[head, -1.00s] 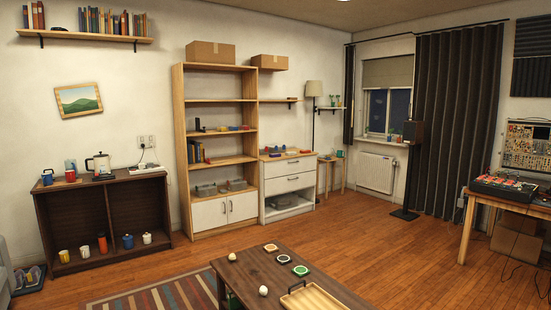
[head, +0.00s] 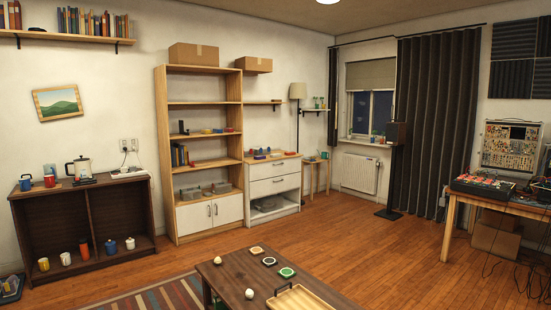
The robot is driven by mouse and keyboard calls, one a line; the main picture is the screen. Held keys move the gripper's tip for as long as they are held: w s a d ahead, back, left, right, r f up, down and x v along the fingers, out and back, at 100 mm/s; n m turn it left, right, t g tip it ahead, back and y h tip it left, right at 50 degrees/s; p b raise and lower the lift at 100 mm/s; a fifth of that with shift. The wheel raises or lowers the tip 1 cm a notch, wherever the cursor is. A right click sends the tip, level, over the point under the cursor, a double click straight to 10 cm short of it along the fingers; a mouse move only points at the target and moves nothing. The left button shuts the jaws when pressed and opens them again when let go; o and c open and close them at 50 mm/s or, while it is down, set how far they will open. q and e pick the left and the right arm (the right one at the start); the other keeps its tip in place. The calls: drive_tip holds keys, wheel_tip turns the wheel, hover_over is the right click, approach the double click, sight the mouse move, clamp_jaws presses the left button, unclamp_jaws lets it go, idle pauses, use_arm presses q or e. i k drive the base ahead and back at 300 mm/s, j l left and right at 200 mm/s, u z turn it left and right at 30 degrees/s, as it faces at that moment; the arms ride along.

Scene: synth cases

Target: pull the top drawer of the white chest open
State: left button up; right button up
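The white chest (head: 273,187) stands against the back wall, right of the tall wooden bookcase. Its top drawer (head: 273,169) looks shut, with a dark handle on its front. A second drawer (head: 274,185) below also looks shut. Under it is an open compartment (head: 268,205) with a grey item inside. Small red and blue objects lie on the chest's wooden top. Neither of my grippers is in view.
A low wooden table (head: 233,276) with coasters, white balls and a tray stands in the foreground. The bookcase (head: 163,150) adjoins the chest at left, a small stool (head: 325,177) at right. Wood floor (head: 345,235) is clear before the chest.

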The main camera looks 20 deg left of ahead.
sight(261, 170)
drive_tip(key=u, duration=0.2)
drive_tip(key=i+z, duration=0.25)
drive_tip(key=i, duration=0.25)
drive_tip(key=i+z, duration=0.25)
drive_tip(key=i, duration=0.3)
drive_tip(key=i+j+z, duration=0.25)
drive_tip(key=i, duration=0.25)
drive_tip(key=i+z, duration=0.4)
drive_tip(key=i, duration=1.85)
drive_tip(key=i+u, duration=0.45)
drive_tip(key=i+l+u, duration=0.1)
drive_tip(key=i+u, duration=0.3)
drive_tip(key=i, duration=0.15)
drive_tip(key=i+l+u, duration=0.25)
drive_tip(key=i+u, duration=0.2)
drive_tip(key=i+j+u, duration=0.2)
drive_tip(key=i+u, duration=0.2)
drive_tip(key=i+j+u, duration=0.15)
drive_tip(key=u, duration=0.2)
drive_tip(key=i+u, duration=0.4)
drive_tip(key=i+l+u, duration=0.15)
drive_tip(key=i+u, duration=0.35)
drive_tip(key=i, duration=2.15)
drive_tip(key=i+z, duration=0.2)
drive_tip(key=i, duration=0.5)
drive_tip(key=i+z, duration=0.2)
drive_tip(key=i, duration=0.5)
drive_tip(key=i+j+z, duration=0.2)
drive_tip(key=i, duration=0.5)
